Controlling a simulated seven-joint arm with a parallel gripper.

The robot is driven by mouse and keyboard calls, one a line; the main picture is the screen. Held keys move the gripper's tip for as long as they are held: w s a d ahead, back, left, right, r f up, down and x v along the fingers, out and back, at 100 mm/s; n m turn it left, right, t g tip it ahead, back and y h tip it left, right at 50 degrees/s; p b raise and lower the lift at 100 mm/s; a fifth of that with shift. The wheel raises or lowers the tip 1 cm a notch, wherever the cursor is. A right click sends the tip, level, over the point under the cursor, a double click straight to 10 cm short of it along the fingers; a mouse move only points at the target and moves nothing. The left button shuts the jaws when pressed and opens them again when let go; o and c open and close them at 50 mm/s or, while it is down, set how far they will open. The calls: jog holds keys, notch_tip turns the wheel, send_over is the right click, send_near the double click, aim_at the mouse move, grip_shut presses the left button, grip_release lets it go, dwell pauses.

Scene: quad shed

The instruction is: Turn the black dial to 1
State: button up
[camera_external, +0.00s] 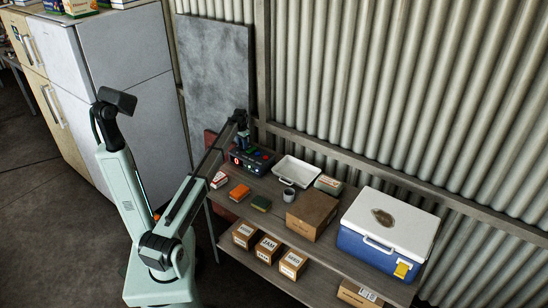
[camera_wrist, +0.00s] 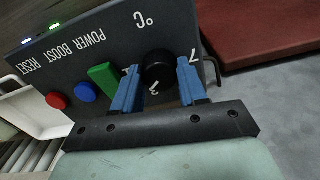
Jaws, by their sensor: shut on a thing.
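The black dial (camera_wrist: 157,68) is round and sits on the dark control panel (camera_wrist: 105,50), which appears upside down in the wrist view. My gripper (camera_wrist: 159,80) has its two blue fingers on either side of the dial and is shut on it. The dial's pointer is not clear. In the external view, my gripper (camera_external: 242,143) is over the dark control box (camera_external: 262,162) at the table's far left; the dial is hidden there.
Green, blue (camera_wrist: 86,91) and red (camera_wrist: 57,100) buttons sit beside the dial. The wooden table (camera_external: 322,248) also holds a white tray (camera_external: 297,172), a grey cup (camera_external: 289,195), a cardboard box (camera_external: 312,213) and a blue cooler (camera_external: 385,240). A corrugated wall stands behind.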

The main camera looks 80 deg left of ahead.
jog(key=m, duration=0.7)
dwell(0.6)
jog(key=o, duration=1)
jog(key=shift+o, duration=0.2)
jog(key=shift+r, duration=0.1)
notch_tip(320, 180, up, 14)
jog(key=shift+f, duration=0.2)
